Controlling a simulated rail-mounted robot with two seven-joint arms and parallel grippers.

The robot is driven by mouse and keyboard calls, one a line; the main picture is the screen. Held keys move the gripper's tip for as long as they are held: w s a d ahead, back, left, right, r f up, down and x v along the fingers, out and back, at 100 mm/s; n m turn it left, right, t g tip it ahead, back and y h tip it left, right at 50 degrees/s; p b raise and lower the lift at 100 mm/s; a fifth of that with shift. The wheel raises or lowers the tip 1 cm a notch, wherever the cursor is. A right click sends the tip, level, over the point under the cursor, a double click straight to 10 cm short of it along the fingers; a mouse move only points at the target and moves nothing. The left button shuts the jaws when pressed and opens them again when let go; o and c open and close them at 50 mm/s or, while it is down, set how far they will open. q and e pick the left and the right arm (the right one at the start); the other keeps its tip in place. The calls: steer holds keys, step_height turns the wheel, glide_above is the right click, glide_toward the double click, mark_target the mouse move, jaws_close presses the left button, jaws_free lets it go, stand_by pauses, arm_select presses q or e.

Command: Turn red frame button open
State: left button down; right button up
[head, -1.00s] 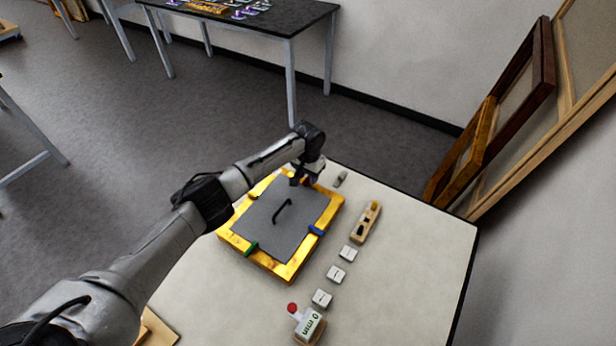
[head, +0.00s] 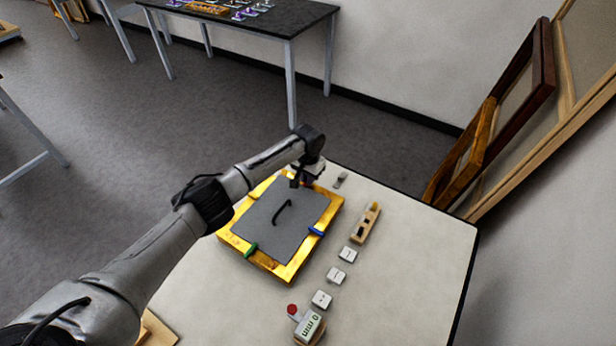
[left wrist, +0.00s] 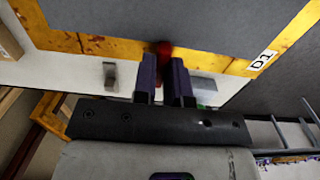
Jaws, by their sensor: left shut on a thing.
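A gilt frame (head: 268,262) lies on the white table with a grey panel (head: 300,207) set in it and a black handle (head: 283,213) on the panel. My left gripper (head: 303,182) reaches down over the frame's far edge. In the left wrist view its two dark fingers (left wrist: 165,78) are shut on the red button (left wrist: 164,48), of which only a blurred part shows between the tips. The frame's gilt edge (left wrist: 90,43) passes behind it. A green button (head: 251,249) and a blue button (head: 317,230) sit on other sides. My right gripper is out of view.
A label D1 (left wrist: 262,60) is on the frame. Right of it lie a small grey piece (head: 341,179), a wooden tool (head: 366,222), several white blocks (head: 336,274) and a device with a display (head: 309,325). Empty frames (head: 520,80) lean on the wall.

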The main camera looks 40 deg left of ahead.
arm_select(q)
steer(key=shift+r+m+p, duration=0.15)
steer(key=shift+m+p, duration=0.55)
steer(key=shift+m, duration=0.3)
steer(key=shift+m+p, duration=0.4)
steer(key=shift+m, duration=0.5)
steer(key=m+p, duration=0.1)
steer(key=m, duration=0.3)
steer(key=shift+m, duration=0.3)
steer(key=m, duration=0.4)
steer(key=shift+m, duration=2.7)
steer(key=c, duration=1.2)
jaws_free()
steer(key=shift+o, duration=0.2)
